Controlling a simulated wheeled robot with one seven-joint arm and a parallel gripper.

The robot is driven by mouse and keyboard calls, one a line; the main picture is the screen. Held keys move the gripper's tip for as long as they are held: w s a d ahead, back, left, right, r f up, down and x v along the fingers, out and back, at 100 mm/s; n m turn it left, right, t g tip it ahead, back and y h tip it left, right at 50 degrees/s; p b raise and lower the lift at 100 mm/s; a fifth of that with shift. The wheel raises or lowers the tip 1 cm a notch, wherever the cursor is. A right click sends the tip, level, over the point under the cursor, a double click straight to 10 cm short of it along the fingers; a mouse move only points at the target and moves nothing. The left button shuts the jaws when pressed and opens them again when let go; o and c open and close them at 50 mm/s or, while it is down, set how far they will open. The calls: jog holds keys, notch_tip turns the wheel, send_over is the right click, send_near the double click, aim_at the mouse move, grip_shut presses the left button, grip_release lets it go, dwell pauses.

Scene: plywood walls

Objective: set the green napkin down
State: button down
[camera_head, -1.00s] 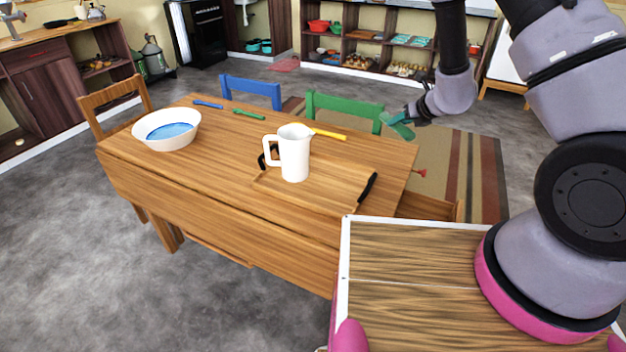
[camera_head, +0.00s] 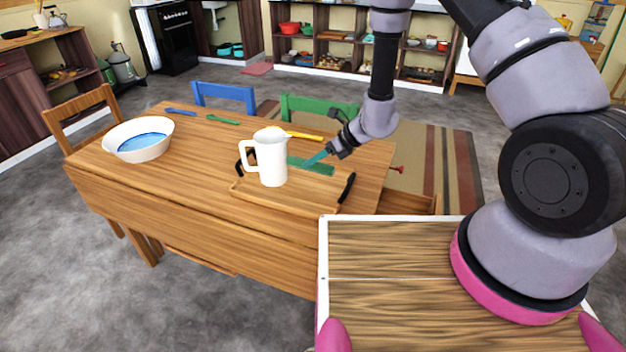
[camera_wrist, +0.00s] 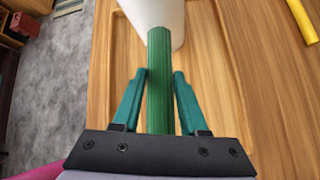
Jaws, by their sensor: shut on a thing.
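The green napkin (camera_head: 322,170) shows as a flat green strip at the back of the wooden tray (camera_head: 250,196), just behind the white pitcher (camera_head: 271,160). My gripper (camera_head: 314,159) is over the tray, to the right of the pitcher. In the wrist view the napkin (camera_wrist: 160,110) runs lengthwise between the two teal fingers of my gripper (camera_wrist: 160,74), its far end close to or overlapping the pitcher (camera_wrist: 160,12). My gripper is shut on the napkin. I cannot tell whether the napkin touches the tray.
A white bowl with blue inside (camera_head: 138,140) stands at the table's left. Blue (camera_head: 183,112), green (camera_head: 222,119) and yellow (camera_head: 304,136) utensils lie along the back edge. The tray has black handles (camera_head: 347,187). The table's (camera_head: 205,170) middle left is clear.

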notch_tip(320, 180, down, 7)
jog(key=shift+f, duration=0.15)
jog(key=c, duration=0.7)
grip_release()
jog(key=v, duration=1.2)
jog(key=s+d+r+n+g, duration=0.15)
jog(key=r+n, duration=0.45)
jog(key=r, duration=0.8)
jog(key=s+d+r+n+t, duration=0.1)
jog(key=s+r+n, duration=0.3)
jog(key=r, duration=1.1)
jog(key=s+d+r+n+t+h, duration=0.1)
jog(key=s+d+r+n+h, duration=0.1)
jog(key=s+d+r+n, duration=0.1)
jog(key=s+d+r+n+t+h, duration=0.2)
jog(key=s+d+r+n, duration=0.2)
jog(key=d+r, duration=0.3)
jog(key=s+d+r+n+t+h, duration=0.2)
jog(key=s+d+r+n+h, duration=0.1)
jog(key=s+d+r+n, duration=0.1)
jog(key=shift+s+d+r+t, duration=0.15)
jog(key=shift+s+d+r, duration=0.15)
jog(key=shift+s+r, duration=0.2)
jog(key=shift+s+d+r+t, duration=0.1)
jog(key=shift+s+d+r, duration=0.25)
jog(key=shift+r, duration=0.25)
